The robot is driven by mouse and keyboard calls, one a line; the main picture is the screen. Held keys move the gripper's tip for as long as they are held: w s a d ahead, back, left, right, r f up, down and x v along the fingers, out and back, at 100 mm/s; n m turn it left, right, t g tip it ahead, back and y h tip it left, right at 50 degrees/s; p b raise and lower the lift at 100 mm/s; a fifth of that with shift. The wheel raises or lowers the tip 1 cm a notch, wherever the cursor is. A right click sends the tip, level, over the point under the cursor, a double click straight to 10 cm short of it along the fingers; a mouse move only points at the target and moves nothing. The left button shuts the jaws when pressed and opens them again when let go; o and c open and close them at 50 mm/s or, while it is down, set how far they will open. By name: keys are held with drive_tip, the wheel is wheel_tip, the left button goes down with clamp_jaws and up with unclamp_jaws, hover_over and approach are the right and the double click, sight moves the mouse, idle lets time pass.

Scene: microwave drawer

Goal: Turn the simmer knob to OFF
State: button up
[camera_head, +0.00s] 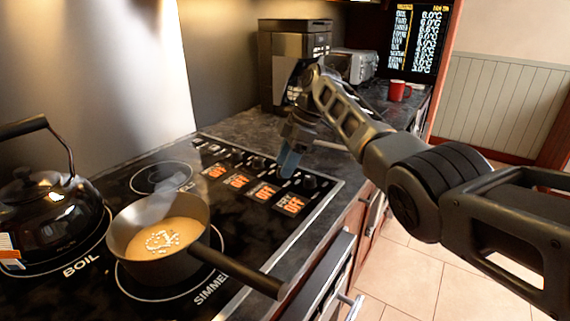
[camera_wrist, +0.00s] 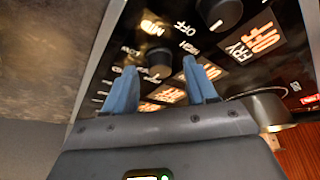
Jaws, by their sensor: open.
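A row of dark knobs runs along the right side of the black cooktop (camera_head: 130,190), with lit orange OFF displays beside them. My gripper (camera_head: 289,160) is over this row, fingers pointing down. In the wrist view my two blue fingers (camera_wrist: 158,68) are apart. A dark knob (camera_wrist: 158,58) shows in the gap between them; I cannot tell contact. Another knob (camera_wrist: 219,12) is beside a display marked FRY OFF (camera_wrist: 252,42). The simmer knob's own label is not readable. The burner marked SIMMER (camera_head: 212,287) is under a saucepan (camera_head: 160,268).
The saucepan holds a tan liquid, and its handle (camera_head: 245,273) points toward the front right. A black kettle (camera_head: 45,215) stands on the BOIL burner. A coffee maker (camera_head: 290,60), toaster (camera_head: 355,63) and red mug (camera_head: 398,90) stand behind. The tiled floor at right is clear.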

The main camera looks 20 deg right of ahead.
sight(297, 175)
drive_tip(key=v, duration=0.7)
drive_tip(key=shift+b, duration=0.3)
drive_tip(key=shift+f, duration=0.15)
